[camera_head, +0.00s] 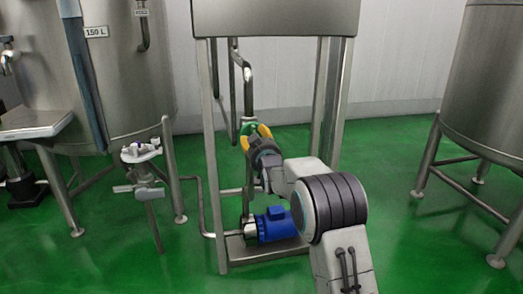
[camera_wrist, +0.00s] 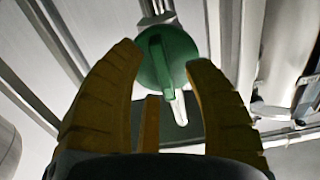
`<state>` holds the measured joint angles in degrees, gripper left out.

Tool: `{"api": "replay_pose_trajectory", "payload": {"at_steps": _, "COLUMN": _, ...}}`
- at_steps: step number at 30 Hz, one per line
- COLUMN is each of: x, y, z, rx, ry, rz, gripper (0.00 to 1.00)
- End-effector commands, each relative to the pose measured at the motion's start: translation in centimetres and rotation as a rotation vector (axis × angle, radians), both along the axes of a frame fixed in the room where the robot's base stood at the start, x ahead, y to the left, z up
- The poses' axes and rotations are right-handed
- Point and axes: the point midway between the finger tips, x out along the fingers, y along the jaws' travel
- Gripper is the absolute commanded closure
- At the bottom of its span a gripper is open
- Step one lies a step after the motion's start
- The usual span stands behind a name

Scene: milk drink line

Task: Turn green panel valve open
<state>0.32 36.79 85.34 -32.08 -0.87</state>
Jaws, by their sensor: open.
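The green panel valve (camera_wrist: 158,62) shows in the wrist view as a round green disc with a raised handle bar pointing downward, ending in a pale tip. My gripper (camera_wrist: 168,65) has yellow-brown fingers spread on both sides of the valve; it is open, and the handle lies between the fingers. I cannot tell whether a finger touches it. In the head view, my gripper (camera_head: 257,134) is at the pipes inside the steel frame, and only a bit of the green valve (camera_head: 247,128) shows past its fingers.
A steel panel box (camera_head: 275,17) sits on the frame (camera_head: 213,150) above my arm. A blue pump motor (camera_head: 275,224) stands on the frame's base below. Steel tanks stand at left (camera_head: 130,70) and right (camera_head: 490,80). Green floor (camera_head: 400,245) is free at right.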

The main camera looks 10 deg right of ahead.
Motion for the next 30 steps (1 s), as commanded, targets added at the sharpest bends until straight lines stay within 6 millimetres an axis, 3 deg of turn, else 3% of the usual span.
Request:
{"api": "replay_pose_trajectory", "payload": {"at_steps": 18, "x": -7.9, "y": 0.1, "z": 0.1, "rx": 0.000, "ry": -0.001, "rz": 0.001, "gripper": 0.54}}
{"api": "replay_pose_trajectory", "payload": {"at_steps": 30, "x": -10.8, "y": 0.1, "z": 0.0, "rx": 0.000, "ry": -0.002, "rz": 0.001, "gripper": 0.54}}
